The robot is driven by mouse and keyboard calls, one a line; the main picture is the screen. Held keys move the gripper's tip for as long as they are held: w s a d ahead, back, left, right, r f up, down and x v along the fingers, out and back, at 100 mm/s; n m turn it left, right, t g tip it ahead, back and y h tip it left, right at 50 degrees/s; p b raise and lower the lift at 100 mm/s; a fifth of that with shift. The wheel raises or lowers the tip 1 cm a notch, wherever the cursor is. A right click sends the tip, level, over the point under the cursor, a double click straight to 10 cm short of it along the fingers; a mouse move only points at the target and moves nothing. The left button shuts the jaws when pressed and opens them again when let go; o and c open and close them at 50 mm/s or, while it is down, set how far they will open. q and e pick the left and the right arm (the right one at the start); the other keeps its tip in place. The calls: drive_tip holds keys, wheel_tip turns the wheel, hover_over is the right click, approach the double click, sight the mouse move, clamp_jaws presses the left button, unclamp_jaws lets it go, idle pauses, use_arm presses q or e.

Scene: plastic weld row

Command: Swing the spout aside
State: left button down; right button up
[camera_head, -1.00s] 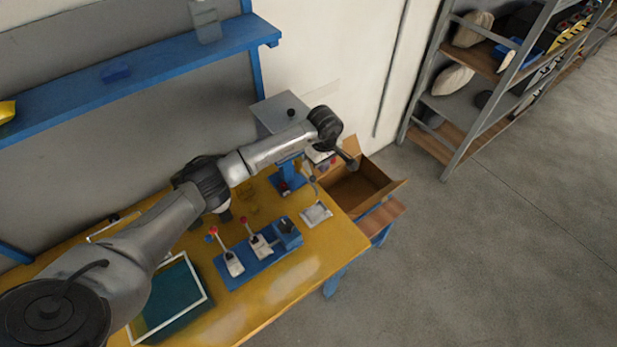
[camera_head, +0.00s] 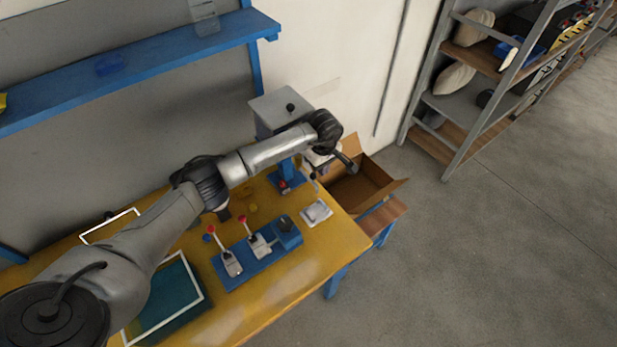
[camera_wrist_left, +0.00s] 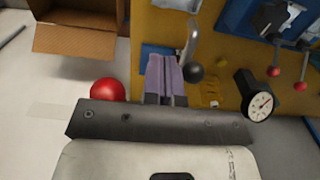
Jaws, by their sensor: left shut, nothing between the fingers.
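A curved bright metal arm with a dark ball end (camera_wrist_left: 190,48), which may be the spout or its handle, shows in the wrist view just right of my fingers. In the head view a small dark-ended lever (camera_head: 313,177) stands by the grey machine (camera_head: 283,106) on its blue column. My left gripper (camera_wrist_left: 166,80) is shut with nothing between its purple-grey fingers. Its tips lie close beside the metal arm; I cannot tell whether they touch. In the head view my left gripper (camera_head: 318,156) is partly hidden behind my wrist. My right gripper is not in view.
An open cardboard box (camera_head: 362,185) stands right of the machine. A blue base with red-knobbed levers (camera_head: 256,258) and a pale plate (camera_head: 316,211) are on the yellow bench (camera_head: 300,270). A red ball (camera_wrist_left: 107,90) and a round gauge (camera_wrist_left: 259,105) flank my gripper.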

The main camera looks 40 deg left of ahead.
use_arm(q)
drive_tip(key=shift+f, duration=0.5)
drive_tip(key=shift+s+r, duration=0.1)
drive_tip(key=shift+s, duration=0.05)
drive_tip(key=shift+s+a+p, duration=0.15)
drive_tip(key=shift+s+p, duration=0.2)
drive_tip(key=shift+s, duration=0.6)
